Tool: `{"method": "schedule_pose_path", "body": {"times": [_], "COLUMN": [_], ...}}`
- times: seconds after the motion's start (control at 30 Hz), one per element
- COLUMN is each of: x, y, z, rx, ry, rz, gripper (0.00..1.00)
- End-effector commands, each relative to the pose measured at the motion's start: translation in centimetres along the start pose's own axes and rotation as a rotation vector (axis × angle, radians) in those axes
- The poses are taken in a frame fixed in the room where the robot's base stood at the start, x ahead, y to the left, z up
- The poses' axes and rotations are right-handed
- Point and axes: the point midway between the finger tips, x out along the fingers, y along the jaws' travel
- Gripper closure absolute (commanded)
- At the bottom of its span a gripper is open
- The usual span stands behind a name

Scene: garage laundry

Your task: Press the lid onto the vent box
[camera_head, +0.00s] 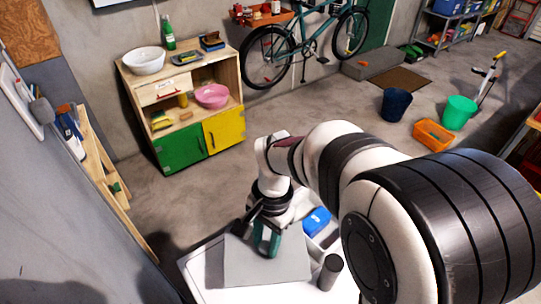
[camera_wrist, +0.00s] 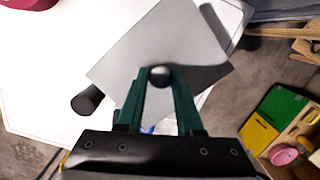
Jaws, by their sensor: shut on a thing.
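The lid is a flat grey square plate (camera_head: 290,268) with a small round silver knob (camera_wrist: 159,76). It lies below my gripper (camera_head: 267,244), over a white work surface (camera_head: 213,258). In the wrist view the lid (camera_wrist: 150,45) fills the upper middle. My gripper (camera_wrist: 159,80) has green fingers closed on the knob from both sides. I cannot make out the vent box; the lid or my gripper may hide it. Whether the lid touches anything beneath it cannot be told.
A dark cylinder (camera_head: 330,271) stands on the white surface beside the lid's right edge. A blue item (camera_head: 317,221) lies behind my gripper to the right. A wooden cabinet (camera_head: 190,95) stands farther back. My arm covers the right foreground.

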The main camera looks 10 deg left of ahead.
Motion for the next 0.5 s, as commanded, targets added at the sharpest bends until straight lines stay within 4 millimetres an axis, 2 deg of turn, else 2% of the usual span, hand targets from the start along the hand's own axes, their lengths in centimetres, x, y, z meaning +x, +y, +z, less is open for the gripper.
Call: {"method": "schedule_pose_path", "body": {"times": [0.03, 0.2, 0.3, 0.4, 0.5], "x": [-0.7, -3.3, -4.5, -5.2, -5.4], "y": [-0.3, 0.1, 1.0, 1.8, 2.2], "z": [-2.4, -10.5, -14.2, -16.4, -17.3], "rx": [0.119, 0.559, 0.76, 0.883, 0.936], "ry": [0.002, -0.002, -0.007, -0.011, -0.014], "rz": [-0.018, -0.082, -0.11, -0.128, -0.136], "gripper": [1.0, 1.0, 1.0, 1.0, 1.0]}}
